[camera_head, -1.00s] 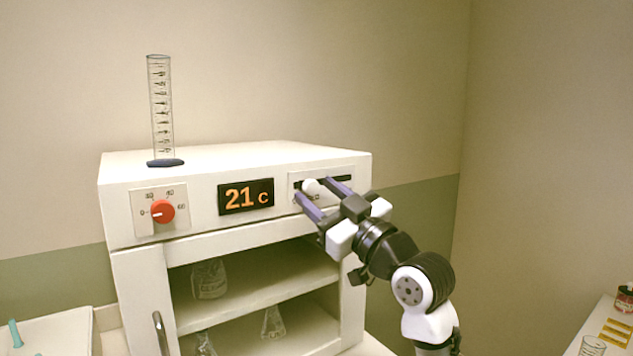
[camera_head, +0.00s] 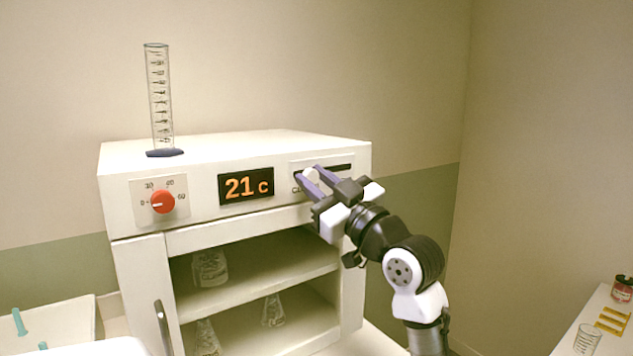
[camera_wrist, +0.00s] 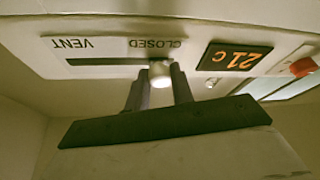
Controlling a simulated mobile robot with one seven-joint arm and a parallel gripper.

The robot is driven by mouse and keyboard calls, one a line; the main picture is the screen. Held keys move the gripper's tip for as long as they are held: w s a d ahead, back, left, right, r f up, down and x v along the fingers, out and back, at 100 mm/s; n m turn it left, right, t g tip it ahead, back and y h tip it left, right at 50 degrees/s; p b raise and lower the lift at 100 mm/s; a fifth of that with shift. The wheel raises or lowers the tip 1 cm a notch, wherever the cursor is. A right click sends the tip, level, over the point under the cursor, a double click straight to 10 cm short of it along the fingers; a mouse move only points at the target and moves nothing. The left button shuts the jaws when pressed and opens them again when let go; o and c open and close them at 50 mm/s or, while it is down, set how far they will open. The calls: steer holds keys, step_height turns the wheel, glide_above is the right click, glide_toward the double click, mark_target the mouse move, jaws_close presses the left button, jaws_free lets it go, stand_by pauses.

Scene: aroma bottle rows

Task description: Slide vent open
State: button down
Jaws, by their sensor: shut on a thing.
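The vent slider is a pale round knob (camera_head: 310,175) on a dark horizontal slot in the vent panel (camera_head: 345,161) of the white cabinet. The knob is at the slot's left end, by the label that begins "CL". My gripper (camera_head: 310,172) is shut on the knob, with one purple finger on each side. The wrist view is upside down. In it the knob (camera_wrist: 160,76) sits between the fingers (camera_wrist: 157,84) by the word CLOSED. The bare slot (camera_wrist: 100,62) runs from there toward the word VENT.
A red dial (camera_head: 163,201) and a 21 C display (camera_head: 246,189) are left of the vent panel. A graduated cylinder (camera_head: 159,100) stands on the cabinet top. Flasks (camera_head: 210,269) stand on the open shelves below. A side table at right holds a red jar (camera_head: 622,289) and a beaker (camera_head: 587,339).

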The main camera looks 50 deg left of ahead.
steer(key=w, duration=0.3)
steer(key=w+b, duration=0.1)
steer(key=w, duration=0.2)
steer(key=w+b, duration=0.1)
steer(key=w, duration=0.1)
steer(key=shift+w+d, duration=0.4)
steer(key=shift+w+d+r, duration=0.1)
steer(key=shift+w, duration=0.2)
steer(key=c, duration=1.2)
jaws_free()
steer(key=shift+w, duration=0.1)
steer(key=b+v, duration=0.4)
steer(key=v, duration=0.9)
steer(key=shift+d+f+b, duration=0.25)
steer(key=shift+d+b, duration=0.1)
steer(key=shift+b, duration=0.05)
steer(key=shift+a, duration=0.15)
